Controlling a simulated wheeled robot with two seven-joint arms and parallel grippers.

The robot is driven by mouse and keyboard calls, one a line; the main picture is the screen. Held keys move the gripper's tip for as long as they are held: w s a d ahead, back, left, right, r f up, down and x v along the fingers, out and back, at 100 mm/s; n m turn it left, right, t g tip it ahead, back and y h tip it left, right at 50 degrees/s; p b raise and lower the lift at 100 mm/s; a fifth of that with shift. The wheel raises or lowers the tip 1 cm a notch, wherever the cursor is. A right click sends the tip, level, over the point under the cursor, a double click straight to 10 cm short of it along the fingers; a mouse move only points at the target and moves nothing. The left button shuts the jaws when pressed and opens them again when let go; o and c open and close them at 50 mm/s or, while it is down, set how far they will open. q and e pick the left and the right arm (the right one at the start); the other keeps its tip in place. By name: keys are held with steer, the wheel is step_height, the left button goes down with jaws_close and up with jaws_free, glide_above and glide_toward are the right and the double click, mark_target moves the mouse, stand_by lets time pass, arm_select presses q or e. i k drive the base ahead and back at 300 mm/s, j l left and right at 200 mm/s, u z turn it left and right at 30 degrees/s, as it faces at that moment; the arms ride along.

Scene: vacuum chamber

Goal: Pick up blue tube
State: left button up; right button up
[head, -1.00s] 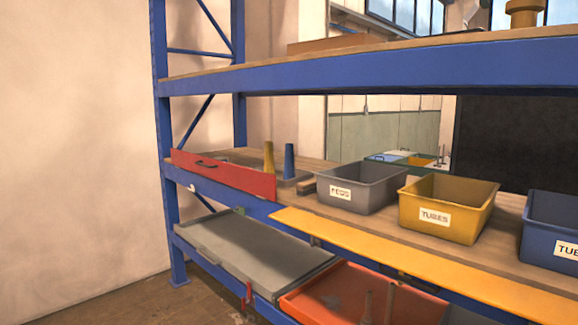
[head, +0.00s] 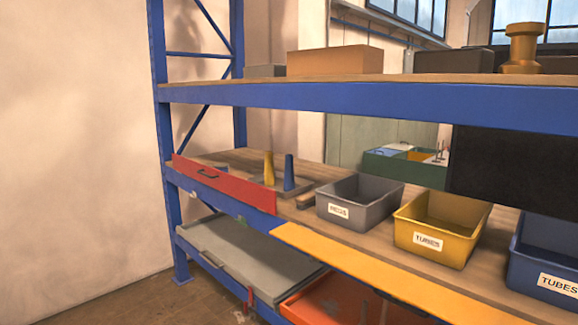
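The blue tube (head: 289,173) stands upright on the middle shelf, behind the right end of a red panel. A yellow tube (head: 268,166) stands upright just left of it. Both seem to stand on a grey base (head: 297,187), whose front is partly hidden by the red panel. Neither of my grippers is in the head view.
The red panel (head: 222,184) with a dark handle fronts the shelf's left part. A grey bin (head: 375,210) marked PEGS, a yellow bin (head: 406,230) and a blue bin (head: 522,264) marked TUBES stand rightward. An upper shelf (head: 340,99) runs above; a yellow strip (head: 345,258) lies in front.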

mark_target(289, 176)
steer(key=i+j, duration=0.25)
steer(key=i, duration=0.15)
steer(key=i+j, duration=0.2)
steer(key=i, duration=0.25)
steer(key=i+j, duration=0.25)
steer(key=i, duration=0.15)
steer(key=i+j+u, duration=0.1)
steer(key=i, duration=0.3)
steer(key=j, duration=0.1)
